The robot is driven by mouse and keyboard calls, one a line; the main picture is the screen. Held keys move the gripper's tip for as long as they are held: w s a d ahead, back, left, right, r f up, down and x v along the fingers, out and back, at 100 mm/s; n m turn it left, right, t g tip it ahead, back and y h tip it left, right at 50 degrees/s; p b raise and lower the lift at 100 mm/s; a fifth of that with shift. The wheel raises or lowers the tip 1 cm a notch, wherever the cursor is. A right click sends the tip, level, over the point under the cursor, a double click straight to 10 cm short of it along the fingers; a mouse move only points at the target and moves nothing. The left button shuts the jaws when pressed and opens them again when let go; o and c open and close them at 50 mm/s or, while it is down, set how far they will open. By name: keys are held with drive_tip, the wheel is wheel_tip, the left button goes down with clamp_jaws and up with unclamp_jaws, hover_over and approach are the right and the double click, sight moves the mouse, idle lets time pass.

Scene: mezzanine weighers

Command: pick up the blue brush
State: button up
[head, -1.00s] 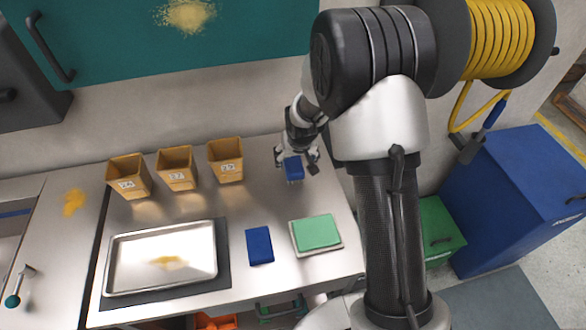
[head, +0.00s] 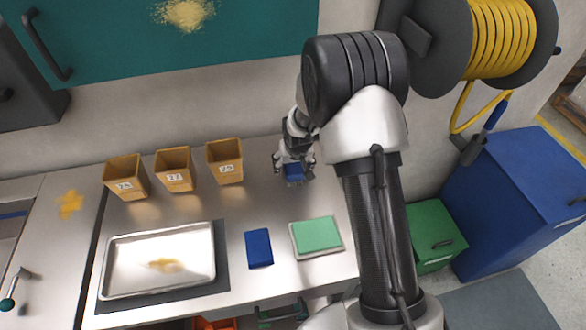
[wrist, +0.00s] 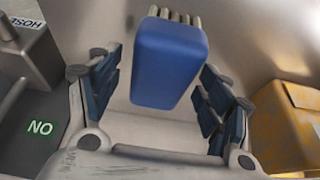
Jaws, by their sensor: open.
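The blue brush (head: 294,173) stands on the steel counter towards the back wall, right of the tan bins. In the wrist view the blue brush (wrist: 170,62) shows a blue block with pale bristles at its far end. My gripper (head: 294,166) is at the brush. In the wrist view my gripper (wrist: 158,100) is open, with one dark-padded finger on each side of the brush and a visible gap on both sides. The lower part of the brush is partly hidden by my gripper in the head view.
Three tan numbered bins (head: 175,170) stand left of the brush. A metal tray (head: 160,260) with yellow powder, a dark blue block (head: 258,248) and a green pad (head: 317,234) lie nearer the front. The wall is close behind. Counter between bins and brush is clear.

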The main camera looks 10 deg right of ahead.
drive_tip(key=shift+f, duration=0.25)
drive_tip(key=shift+c, duration=0.4)
drive_tip(key=c, duration=1.1)
